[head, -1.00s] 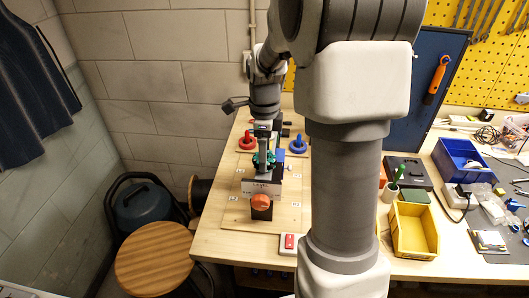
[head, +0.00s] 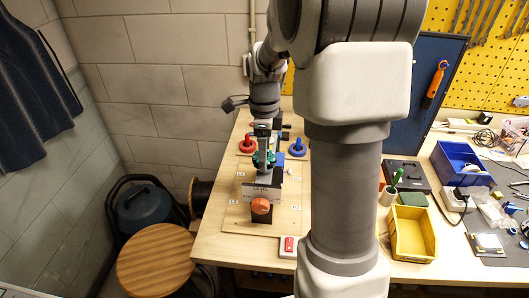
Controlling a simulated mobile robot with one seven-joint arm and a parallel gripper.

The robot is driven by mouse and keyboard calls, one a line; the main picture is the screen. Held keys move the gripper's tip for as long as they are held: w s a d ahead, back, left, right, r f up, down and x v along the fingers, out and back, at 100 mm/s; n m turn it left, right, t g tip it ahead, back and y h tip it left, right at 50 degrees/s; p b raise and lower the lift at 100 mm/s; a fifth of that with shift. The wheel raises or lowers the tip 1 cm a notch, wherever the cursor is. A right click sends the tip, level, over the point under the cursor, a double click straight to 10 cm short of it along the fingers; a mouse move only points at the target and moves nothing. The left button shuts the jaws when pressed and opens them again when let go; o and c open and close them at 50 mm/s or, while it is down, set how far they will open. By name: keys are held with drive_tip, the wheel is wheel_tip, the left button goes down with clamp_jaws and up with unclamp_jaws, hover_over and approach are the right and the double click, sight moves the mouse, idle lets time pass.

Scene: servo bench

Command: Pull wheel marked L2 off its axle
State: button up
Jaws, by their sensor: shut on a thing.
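My gripper (head: 263,152) points down over the bench fixture and is shut on a teal round part (head: 264,166), which its fingers partly cover. An orange-red round part (head: 261,206) sits low on the front of the dark fixture block (head: 261,217), below a pale lettered plate (head: 261,188). A red wheel-like part (head: 247,147) and a blue one (head: 298,148) stand on the bench behind, to the left and right. The markings are too small to read, so I cannot tell which part is L2.
The fixture stands on a wooden board (head: 236,218) with small labels. A red switch box (head: 289,244) lies at the bench's front edge. A yellow bin (head: 412,233) and blue bin (head: 462,163) are at right. A stool (head: 156,260) stands left of the bench.

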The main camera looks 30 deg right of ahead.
drive_tip(key=shift+r+p, duration=1.8)
drive_tip(key=shift+r, duration=0.7)
